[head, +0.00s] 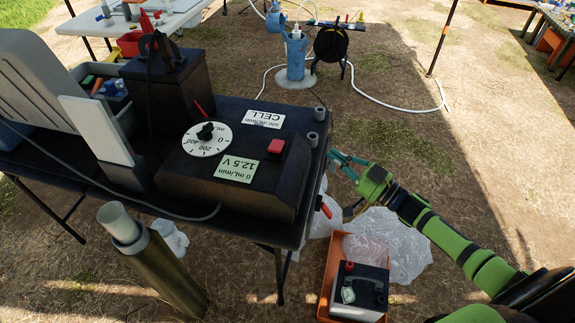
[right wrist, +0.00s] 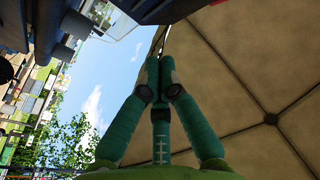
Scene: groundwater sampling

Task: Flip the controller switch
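The controller (head: 229,191) is a dark sloped box on the black table in the head view. Its face has a white dial (head: 206,145) with a black knob, a green display (head: 236,167) reading 0 mL/min and 12.5 V, and a red switch (head: 276,146) near its right side. My right gripper (head: 337,158) is right of the controller, just off the table's edge and apart from the switch. In the right wrist view its teal fingers (right wrist: 159,68) meet at the tips, with nothing seen between them. My left gripper is not in view.
The black table's (head: 238,105) right edge carries two grey fittings (head: 316,126) and a red clip (head: 326,209) near my gripper. An orange crate (head: 329,283) with a battery (head: 360,290) stands on the ground below. A CELL label (head: 263,119) lies behind the switch.

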